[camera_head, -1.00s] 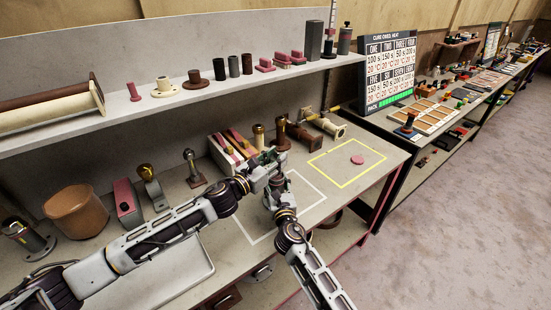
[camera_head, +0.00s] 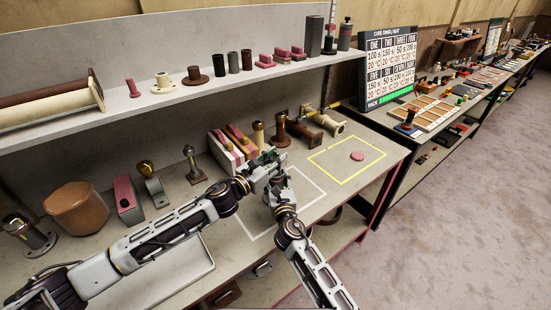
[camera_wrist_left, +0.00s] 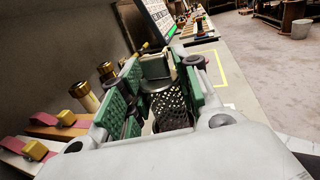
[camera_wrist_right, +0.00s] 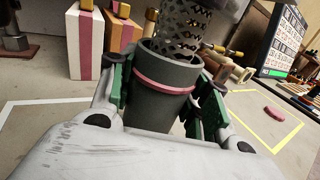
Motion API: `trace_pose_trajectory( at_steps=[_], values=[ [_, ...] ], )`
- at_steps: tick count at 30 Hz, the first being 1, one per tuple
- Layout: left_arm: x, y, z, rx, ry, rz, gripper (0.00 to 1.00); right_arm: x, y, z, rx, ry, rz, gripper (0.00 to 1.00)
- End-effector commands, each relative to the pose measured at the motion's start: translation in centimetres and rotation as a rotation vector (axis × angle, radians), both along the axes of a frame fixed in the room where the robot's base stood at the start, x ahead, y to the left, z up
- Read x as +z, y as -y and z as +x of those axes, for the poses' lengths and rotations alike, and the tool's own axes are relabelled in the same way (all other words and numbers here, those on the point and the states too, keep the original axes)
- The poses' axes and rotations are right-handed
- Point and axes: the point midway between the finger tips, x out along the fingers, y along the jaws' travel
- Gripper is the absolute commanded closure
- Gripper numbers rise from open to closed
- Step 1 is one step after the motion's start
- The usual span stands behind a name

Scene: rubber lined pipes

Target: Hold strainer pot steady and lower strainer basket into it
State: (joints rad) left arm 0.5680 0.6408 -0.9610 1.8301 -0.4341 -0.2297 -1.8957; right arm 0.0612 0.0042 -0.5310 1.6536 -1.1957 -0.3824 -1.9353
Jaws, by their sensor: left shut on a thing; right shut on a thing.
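The strainer basket is a dark perforated cylinder (camera_wrist_left: 172,104). My left gripper (camera_head: 272,160) is shut on its top, and the green pads flank it in the left wrist view (camera_wrist_left: 160,88). The strainer pot is a dark grey cup with a pink ring (camera_wrist_right: 165,100). My right gripper (camera_wrist_right: 160,112) is shut around the pot, upright over the bench. In the right wrist view the basket (camera_wrist_right: 186,25) stands over the pot, slightly tilted, its lower end at the pot's mouth. How far it reaches inside is hard to tell. In the head view the arms mostly hide both.
A white outlined square (camera_head: 318,184) lies under the grippers. A yellow outlined square (camera_head: 345,178) with a pink disc (camera_head: 357,156) lies to the right. Pink-and-cream blocks (camera_head: 236,143) and brown and cream pipes (camera_head: 300,130) stand close behind. A brown tub (camera_head: 76,210) is far left.

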Motion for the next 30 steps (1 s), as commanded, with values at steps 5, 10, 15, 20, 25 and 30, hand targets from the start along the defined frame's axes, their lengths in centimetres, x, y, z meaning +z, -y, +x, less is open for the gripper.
trace_pose_trajectory(
  at_steps=[5,10,15,20,25,30],
  values=[
    [-0.3,0.0,0.0,0.000,-0.001,-0.001,0.92,-0.1,0.0,0.0,0.000,-0.001,0.000,0.94],
    [-0.5,0.0,0.0,0.000,-0.001,-0.002,0.92,-0.1,0.0,0.0,0.000,-0.001,0.000,0.94],
    [-0.7,0.0,0.0,0.000,0.000,-0.001,0.92,-0.1,0.0,0.0,0.000,-0.001,0.000,0.94],
    [-0.9,0.0,0.0,0.000,0.001,-0.002,0.92,-0.1,0.0,0.0,0.000,-0.001,0.000,0.94],
    [-1.2,0.0,0.0,-0.001,-0.001,-0.002,0.92,-0.1,0.0,0.0,0.000,-0.001,0.000,0.94],
    [-1.5,0.0,0.0,0.000,-0.001,-0.002,0.92,-0.1,0.0,0.0,0.000,-0.001,0.000,0.94]
  ],
)
